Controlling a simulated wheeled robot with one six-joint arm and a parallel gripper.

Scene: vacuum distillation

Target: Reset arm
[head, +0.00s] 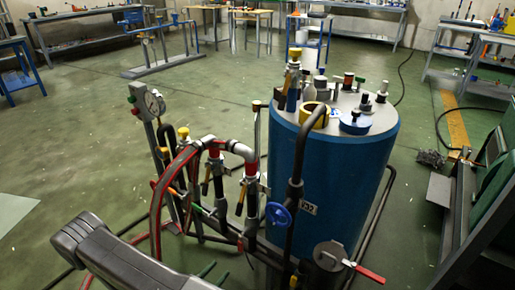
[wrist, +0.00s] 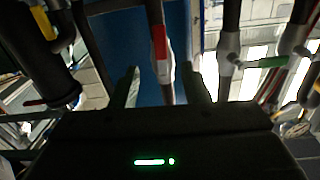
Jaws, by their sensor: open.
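My gripper (wrist: 162,74) shows in the wrist view with its two dark fingers spread apart. No held object shows between them. A pipe with a red and white section (wrist: 160,50) runs between the fingers in the picture; I cannot tell how far off it is. The blue tank (wrist: 113,38) fills the background behind the fingers. In the head view my grey arm (head: 110,255) reaches in from the lower left, low in front of the pipework. I cannot make out the gripper clearly there.
The blue tank (head: 335,190) stands right of centre, with bottles and fittings on top. Pipes with a blue handwheel (head: 278,214), a red-handled valve (head: 369,273), a gauge (head: 152,104) and red hoses (head: 156,205) crowd its left and front. Open green floor (head: 70,120) lies left.

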